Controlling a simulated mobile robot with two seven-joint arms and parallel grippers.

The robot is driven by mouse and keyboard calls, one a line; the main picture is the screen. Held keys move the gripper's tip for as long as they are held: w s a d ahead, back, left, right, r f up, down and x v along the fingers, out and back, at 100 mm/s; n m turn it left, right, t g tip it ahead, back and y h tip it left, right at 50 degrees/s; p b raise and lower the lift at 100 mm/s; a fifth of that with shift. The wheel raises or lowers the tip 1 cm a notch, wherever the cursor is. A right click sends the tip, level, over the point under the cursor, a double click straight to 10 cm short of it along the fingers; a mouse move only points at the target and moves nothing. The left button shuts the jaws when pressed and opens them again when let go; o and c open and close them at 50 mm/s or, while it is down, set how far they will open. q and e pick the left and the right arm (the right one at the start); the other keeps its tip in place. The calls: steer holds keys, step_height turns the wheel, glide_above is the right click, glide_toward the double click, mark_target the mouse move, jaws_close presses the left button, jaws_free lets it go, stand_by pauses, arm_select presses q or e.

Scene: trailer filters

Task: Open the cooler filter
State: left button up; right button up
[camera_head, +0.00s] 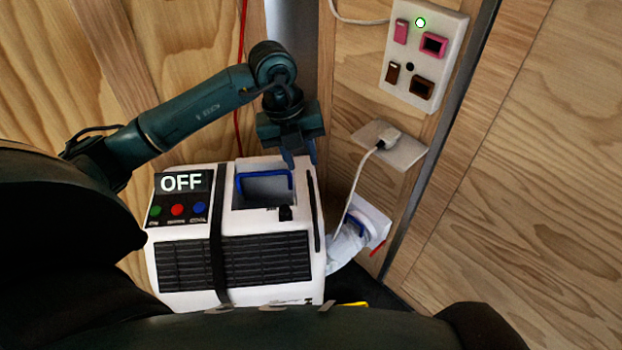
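The white cooler (270,304) stands against the wood wall, with a black grille on its front and a panel reading OFF (181,183) at its top left. A recess in its top (264,192) holds a blue handle-like frame (265,173), the part that looks like the filter. A small black latch-like piece (285,213) sits at the recess's front edge. My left gripper (299,157) points down just behind and to the right of the recess. Its two fingers are apart with nothing visible between them. I cannot tell whether it touches the cooler. My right gripper is not in view.
A white switch plate (452,32) with pink and brown switches and a lit green light is on the wall. A plug and cord (386,143) sit below it. A white hose fitting (350,242) is at the cooler's right. A black strap (216,230) crosses the cooler.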

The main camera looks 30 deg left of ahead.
mark_target(312, 189)
arm_select(q)
steer(key=f, duration=0.2)
steer(key=d+f, duration=0.1)
steer(key=f, duration=0.2)
steer(key=w+f, duration=0.1)
steer(key=f, duration=0.2)
steer(key=shift+d+f, duration=0.15)
steer(key=shift+d, duration=0.05)
jaws_close()
